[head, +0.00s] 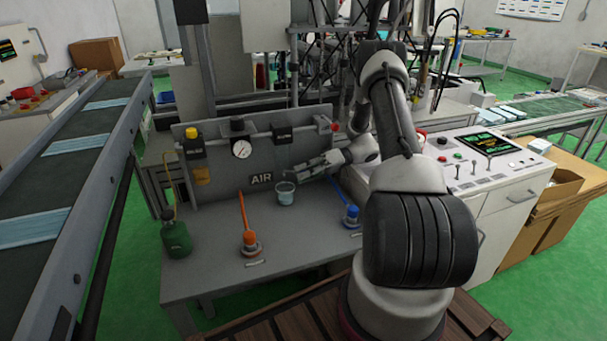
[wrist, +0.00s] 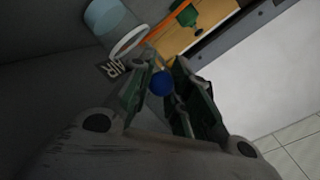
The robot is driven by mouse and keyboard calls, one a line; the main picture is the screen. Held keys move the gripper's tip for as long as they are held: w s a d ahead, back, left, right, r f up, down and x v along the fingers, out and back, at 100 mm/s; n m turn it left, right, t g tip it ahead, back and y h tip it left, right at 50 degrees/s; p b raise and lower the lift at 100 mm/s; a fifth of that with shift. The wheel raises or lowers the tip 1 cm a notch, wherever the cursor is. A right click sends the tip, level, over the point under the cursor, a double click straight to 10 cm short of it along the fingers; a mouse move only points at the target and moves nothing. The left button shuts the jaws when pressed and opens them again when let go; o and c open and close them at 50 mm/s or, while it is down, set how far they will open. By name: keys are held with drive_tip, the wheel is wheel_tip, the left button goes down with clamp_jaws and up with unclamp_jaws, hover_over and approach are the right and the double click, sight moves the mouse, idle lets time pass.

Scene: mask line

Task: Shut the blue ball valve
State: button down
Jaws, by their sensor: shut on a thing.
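The blue ball valve (head: 352,214) stands on the right part of the grey bench. Its thin blue lever slopes up and left from the base towards my gripper (head: 303,168), where its upper end is hidden. My gripper reaches in from the right, fingers pointing left, above and behind the valve base. In the wrist view, the round blue end of the lever (wrist: 161,84) sits between the two fingers of my gripper (wrist: 166,75), which are closed on it. The valve base is out of sight there.
A clear cup (head: 285,195) stands close below my fingers, by the AIR sign (head: 262,178). An orange-levered valve (head: 249,241) and a green bottle (head: 175,236) are further left. A panel with a gauge (head: 241,149) rises behind. The bench front is mostly clear.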

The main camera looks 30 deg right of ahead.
drive_tip(key=shift+w+d+r, duration=0.1)
drive_tip(key=shift+w, duration=0.1)
idle(0.4)
drive_tip(key=c, duration=1.3)
unclamp_jaws()
drive_tip(key=shift+s, duration=0.1)
